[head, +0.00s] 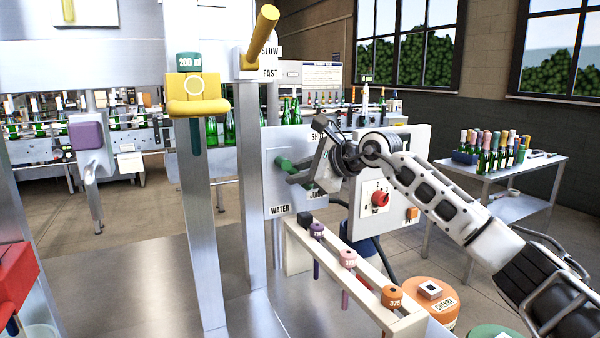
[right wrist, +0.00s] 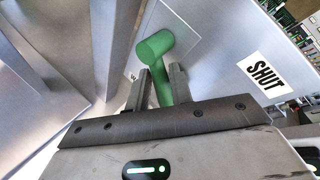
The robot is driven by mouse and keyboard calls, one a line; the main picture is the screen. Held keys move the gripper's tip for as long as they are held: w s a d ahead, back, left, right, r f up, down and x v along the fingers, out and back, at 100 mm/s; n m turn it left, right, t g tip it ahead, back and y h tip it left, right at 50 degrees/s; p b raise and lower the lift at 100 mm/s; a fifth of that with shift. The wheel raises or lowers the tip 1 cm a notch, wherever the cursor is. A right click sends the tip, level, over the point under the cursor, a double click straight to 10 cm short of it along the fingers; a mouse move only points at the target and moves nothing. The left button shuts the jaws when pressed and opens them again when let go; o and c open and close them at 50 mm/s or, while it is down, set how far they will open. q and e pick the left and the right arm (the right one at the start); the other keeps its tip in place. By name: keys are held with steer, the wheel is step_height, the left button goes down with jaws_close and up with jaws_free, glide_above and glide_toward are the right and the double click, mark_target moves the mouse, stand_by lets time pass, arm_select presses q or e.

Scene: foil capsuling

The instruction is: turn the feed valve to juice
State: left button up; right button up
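The feed valve (head: 284,163) has a green handle on a grey panel (head: 256,190). The panel carries a WATER label (head: 280,209) at lower left, a partly hidden SHUT label (head: 318,136) at the top and a partly covered label at lower right. The handle points right, toward my right gripper (head: 302,172). In the right wrist view the green handle (right wrist: 157,46) runs down between the two fingers of my right gripper (right wrist: 160,88). They sit close against it on both sides. The SHUT label (right wrist: 261,77) is to the right. My left gripper is out of view.
A control box (head: 418,150) with a red knob stands behind my right arm. A rack (head: 360,285) with several coloured gauges stands below the valve panel. A yellow lever (head: 262,35) and a metal post (head: 205,240) are left of it. An orange drum (head: 433,290) stands at lower right.

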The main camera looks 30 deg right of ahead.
steer(key=shift+s, duration=0.1)
steer(key=shift+s+d+r, duration=0.1)
steer(key=shift+s+d, duration=0.05)
steer(key=shift+s, duration=0.1)
arm_select(q)
steer(key=b, duration=0.2)
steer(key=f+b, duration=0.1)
steer(key=b, duration=0.1)
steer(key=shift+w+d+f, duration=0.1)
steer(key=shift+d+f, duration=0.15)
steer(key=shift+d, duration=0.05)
arm_select(e)
steer(key=v, duration=1.5)
steer(key=shift+s+r, duration=0.1)
